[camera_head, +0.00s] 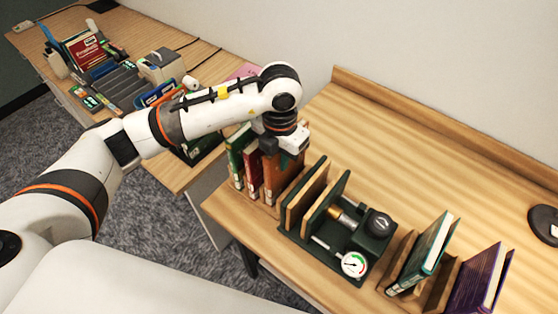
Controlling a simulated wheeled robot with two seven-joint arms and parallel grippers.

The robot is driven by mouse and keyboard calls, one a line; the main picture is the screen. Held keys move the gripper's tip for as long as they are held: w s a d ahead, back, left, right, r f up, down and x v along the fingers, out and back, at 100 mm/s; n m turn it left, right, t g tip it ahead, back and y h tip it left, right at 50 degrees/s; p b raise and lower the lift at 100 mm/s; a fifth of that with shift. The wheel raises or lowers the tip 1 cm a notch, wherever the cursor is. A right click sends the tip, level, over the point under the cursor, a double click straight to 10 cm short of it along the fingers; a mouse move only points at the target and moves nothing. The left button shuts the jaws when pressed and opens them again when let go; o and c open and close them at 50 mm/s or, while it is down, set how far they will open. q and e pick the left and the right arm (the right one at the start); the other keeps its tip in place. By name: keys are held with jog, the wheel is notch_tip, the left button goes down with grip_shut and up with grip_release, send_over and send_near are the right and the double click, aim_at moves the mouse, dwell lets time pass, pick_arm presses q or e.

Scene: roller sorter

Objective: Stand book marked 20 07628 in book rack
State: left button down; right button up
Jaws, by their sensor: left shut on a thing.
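My left gripper (276,153) reaches down over the near left part of the right-hand table. It is shut on an orange-brown book (276,178), which is upright. A red book (253,172) and a green book (238,160) stand upright just left of it. The gripper hides the top of the orange-brown book. Whether its bottom touches the table or a rack cannot be told. A wooden book rack (437,292) at the lower right holds a leaning teal book (423,252) and a purple book (477,280). The marking 20 07628 cannot be read on any book. My right gripper is out of view.
A dark green fixture (352,231) with two upright panels, a knob and a round gauge (354,264) stands right of the held book. A black disc (543,224) lies at the far right. The back of this table is clear. Another table at the left is crowded.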

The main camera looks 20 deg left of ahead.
pick_arm(q)
jog(key=shift+f, duration=1.5)
jog(key=c, duration=1.3)
grip_release()
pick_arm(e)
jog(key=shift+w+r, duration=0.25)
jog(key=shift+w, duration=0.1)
pick_arm(q)
jog(key=shift+r, duration=0.1)
jog(key=shift+r+p, duration=0.2)
jog(key=shift+p, duration=0.2)
notch_tip(320, 180, up, 11)
jog(key=b, duration=0.3)
jog(key=shift+w+f+b, duration=0.1)
jog(key=shift+f+b, duration=0.1)
jog(key=shift+b, duration=0.15)
jog(key=shift+r, duration=0.6)
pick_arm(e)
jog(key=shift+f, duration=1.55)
